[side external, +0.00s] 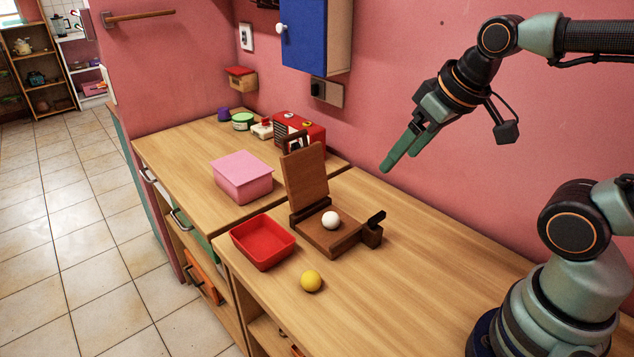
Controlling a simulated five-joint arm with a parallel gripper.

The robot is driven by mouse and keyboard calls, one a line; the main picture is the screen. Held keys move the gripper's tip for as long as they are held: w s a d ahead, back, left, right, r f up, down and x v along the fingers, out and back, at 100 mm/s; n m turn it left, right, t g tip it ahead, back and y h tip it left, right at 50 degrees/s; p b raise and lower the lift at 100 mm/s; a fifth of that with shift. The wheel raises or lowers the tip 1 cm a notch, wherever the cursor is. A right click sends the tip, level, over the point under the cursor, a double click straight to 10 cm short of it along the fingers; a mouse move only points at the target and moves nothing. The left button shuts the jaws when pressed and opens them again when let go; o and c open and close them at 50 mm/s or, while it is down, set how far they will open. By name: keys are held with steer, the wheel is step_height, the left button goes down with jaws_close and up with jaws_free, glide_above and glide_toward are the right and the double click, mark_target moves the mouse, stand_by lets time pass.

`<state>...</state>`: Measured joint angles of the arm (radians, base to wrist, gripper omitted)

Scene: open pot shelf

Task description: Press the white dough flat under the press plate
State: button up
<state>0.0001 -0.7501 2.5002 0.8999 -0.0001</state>
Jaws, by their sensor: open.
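The white dough (331,220) is a round ball resting on the wooden base (335,241) of the press. The press plate (305,186) is a brown wooden board standing raised and tilted slightly back at the base's far left side. A dark handle (376,218) sticks up at the base's right end. My gripper (399,155) is open and empty, high above the counter to the right of the press. Its green fingers point down to the left and touch nothing.
A red tray (264,259) and a yellow ball (312,281) lie in front of the press. A pink box (243,181) stands to the left, and a red appliance (300,131) behind. A blue cabinet (311,35) hangs above. The counter right of the press is clear.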

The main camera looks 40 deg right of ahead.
steer(key=c, duration=0.4)
steer(key=shift+w+r, duration=0.25)
steer(key=c, duration=0.5)
steer(key=shift+g, duration=0.3)
steer(key=w+r, duration=0.3)
steer(key=w, duration=0.2)
steer(key=w+r, duration=0.2)
steer(key=w, duration=0.1)
steer(key=shift+a+r, duration=0.15)
steer(key=shift+r, duration=0.2)
jaws_close()
steer(key=w+a+f+g, duration=0.1)
steer(key=w+g, duration=0.1)
steer(key=w, duration=1.9)
step_height(320, 180, down, 10)
steer(key=s, duration=0.1)
steer(key=shift+a, duration=0.25)
